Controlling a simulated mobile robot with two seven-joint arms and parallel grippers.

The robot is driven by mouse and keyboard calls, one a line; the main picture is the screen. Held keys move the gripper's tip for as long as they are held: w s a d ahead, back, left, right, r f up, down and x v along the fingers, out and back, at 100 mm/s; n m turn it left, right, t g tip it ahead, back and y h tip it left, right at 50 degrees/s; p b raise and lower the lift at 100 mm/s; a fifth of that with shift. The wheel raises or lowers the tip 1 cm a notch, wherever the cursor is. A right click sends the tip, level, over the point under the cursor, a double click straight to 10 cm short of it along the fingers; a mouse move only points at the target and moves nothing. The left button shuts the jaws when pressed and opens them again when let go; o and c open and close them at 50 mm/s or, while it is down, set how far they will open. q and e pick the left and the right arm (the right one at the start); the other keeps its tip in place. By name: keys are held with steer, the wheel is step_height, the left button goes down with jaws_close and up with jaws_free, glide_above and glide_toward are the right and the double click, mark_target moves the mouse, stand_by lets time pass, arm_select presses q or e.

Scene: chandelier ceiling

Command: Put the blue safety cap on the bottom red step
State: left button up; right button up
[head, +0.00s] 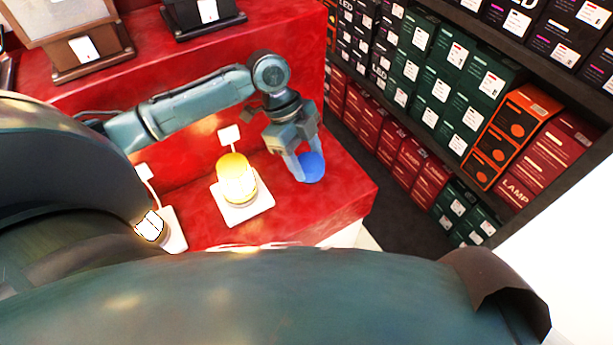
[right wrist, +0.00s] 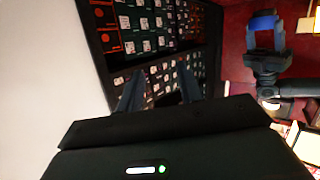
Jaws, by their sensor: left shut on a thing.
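The blue safety cap (head: 312,167) is between the fingers of my left gripper (head: 305,160), which is shut on it. The cap is over the right end of the bottom red step (head: 340,190); I cannot tell whether it touches the surface. The left gripper and the blue cap (right wrist: 263,22) also show at the top right of the right wrist view. My right gripper (right wrist: 160,95) is open and empty in its wrist view, with its two fingers apart. It is not seen in the head view.
A lit yellow lamp (head: 236,180) on a white base stands on the step left of the cap. Another small lit lamp (head: 152,228) is further left. Framed items stand on the upper red step (head: 180,60). Shelves of boxes (head: 440,95) rise at the right.

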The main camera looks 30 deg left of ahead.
arm_select(q)
step_height(320, 180, down, 4)
steer(key=shift+f+b, duration=0.2)
steer(key=shift+b, duration=0.5)
steer(key=shift+f, duration=0.35)
arm_select(e)
steer(key=shift+w+a+n+t, duration=0.2)
steer(key=shift+w+n+t, duration=0.1)
steer(key=shift+t, duration=0.4)
arm_select(q)
steer(key=o, duration=0.9)
steer(key=shift+f, duration=0.1)
steer(key=shift+o, duration=0.2)
